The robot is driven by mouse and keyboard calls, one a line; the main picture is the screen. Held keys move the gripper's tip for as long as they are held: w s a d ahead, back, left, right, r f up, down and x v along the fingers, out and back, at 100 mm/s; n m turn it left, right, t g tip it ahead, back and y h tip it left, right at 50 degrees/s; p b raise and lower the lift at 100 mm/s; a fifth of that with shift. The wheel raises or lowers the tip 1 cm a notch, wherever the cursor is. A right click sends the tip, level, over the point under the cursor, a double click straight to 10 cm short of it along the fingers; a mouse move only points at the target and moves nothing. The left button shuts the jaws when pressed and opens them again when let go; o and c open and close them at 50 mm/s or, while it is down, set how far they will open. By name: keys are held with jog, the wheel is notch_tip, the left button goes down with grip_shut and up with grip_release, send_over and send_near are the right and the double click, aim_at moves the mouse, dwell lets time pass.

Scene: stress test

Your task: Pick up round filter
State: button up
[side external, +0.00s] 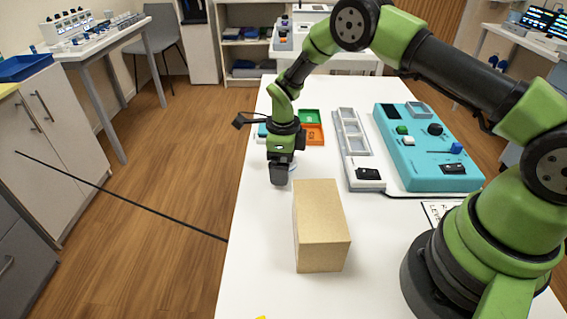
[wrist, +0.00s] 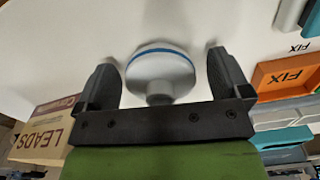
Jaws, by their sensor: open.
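The round filter (wrist: 160,72) is a pale disc with a blue band around its rim and a short stem. In the wrist view it lies between the two open fingers of my gripper (wrist: 163,68), with a gap on each side. In the side view my gripper (side external: 279,174) points down over the white table and hides most of the filter. Only a small pale, bluish edge of the filter (side external: 292,167) shows beside the fingers. The gripper holds nothing.
A tan box (side external: 318,228) stands close in front of my gripper; its LEADS label (wrist: 45,128) shows in the wrist view. An orange tray (side external: 312,134) marked FIX, a grey slotted tray (side external: 352,130) and a teal device (side external: 428,160) lie behind and right. The table's left side is clear.

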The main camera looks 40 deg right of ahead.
jog(key=c, duration=1)
